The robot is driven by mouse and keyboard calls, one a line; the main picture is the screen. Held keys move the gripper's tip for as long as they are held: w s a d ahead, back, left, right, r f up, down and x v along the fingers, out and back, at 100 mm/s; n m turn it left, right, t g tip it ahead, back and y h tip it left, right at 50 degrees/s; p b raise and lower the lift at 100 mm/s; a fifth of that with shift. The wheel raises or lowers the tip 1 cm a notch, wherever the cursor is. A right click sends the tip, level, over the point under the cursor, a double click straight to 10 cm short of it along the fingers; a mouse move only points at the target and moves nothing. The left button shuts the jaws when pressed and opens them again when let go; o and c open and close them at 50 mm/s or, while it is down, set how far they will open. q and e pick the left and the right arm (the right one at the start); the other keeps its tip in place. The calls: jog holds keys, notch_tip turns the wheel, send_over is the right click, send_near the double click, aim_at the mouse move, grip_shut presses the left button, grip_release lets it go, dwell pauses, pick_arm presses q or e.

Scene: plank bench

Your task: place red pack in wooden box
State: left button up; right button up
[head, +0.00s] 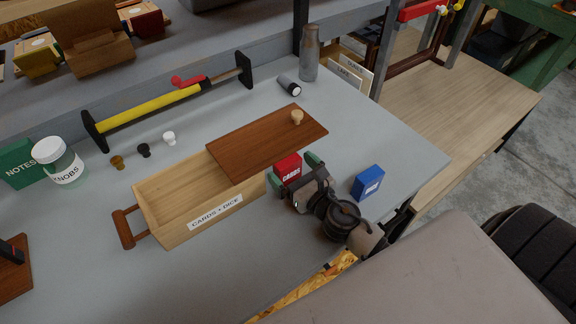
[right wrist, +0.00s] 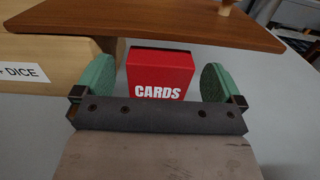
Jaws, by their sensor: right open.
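The red pack (head: 288,168), marked CARDS, stands on the grey bench by the right end of the wooden box. It also shows in the right wrist view (right wrist: 160,70). My right gripper (head: 294,174) is open, its green pads (right wrist: 156,84) on either side of the red pack, with gaps visible in the right wrist view. The wooden box (head: 170,236), labelled CARDS + DICE, is open at its left part. Its brown lid (head: 255,142), with a pale knob, covers the right part and overhangs. My left gripper is not in view.
A blue pack (head: 368,183) stands right of my right gripper. A metal bottle (head: 310,55), a flashlight (head: 290,86), a yellow clamp (head: 150,108), small knobs (head: 143,150) and a KNOBS jar (head: 60,162) lie behind and left. The lid's edge (right wrist: 150,42) is close beyond the red pack.

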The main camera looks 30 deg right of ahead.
jog(key=shift+w+a, duration=0.15)
jog(key=shift+w, duration=1.2)
jog(key=shift+s, duration=0.1)
jog(key=shift+c, duration=0.7)
jog(key=c, duration=1)
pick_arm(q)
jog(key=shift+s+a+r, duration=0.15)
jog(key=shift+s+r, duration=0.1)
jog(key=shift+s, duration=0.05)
pick_arm(e)
jog(key=shift+o, duration=0.2)
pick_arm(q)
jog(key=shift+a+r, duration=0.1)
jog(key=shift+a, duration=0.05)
pick_arm(e)
jog(key=shift+r, duration=0.1)
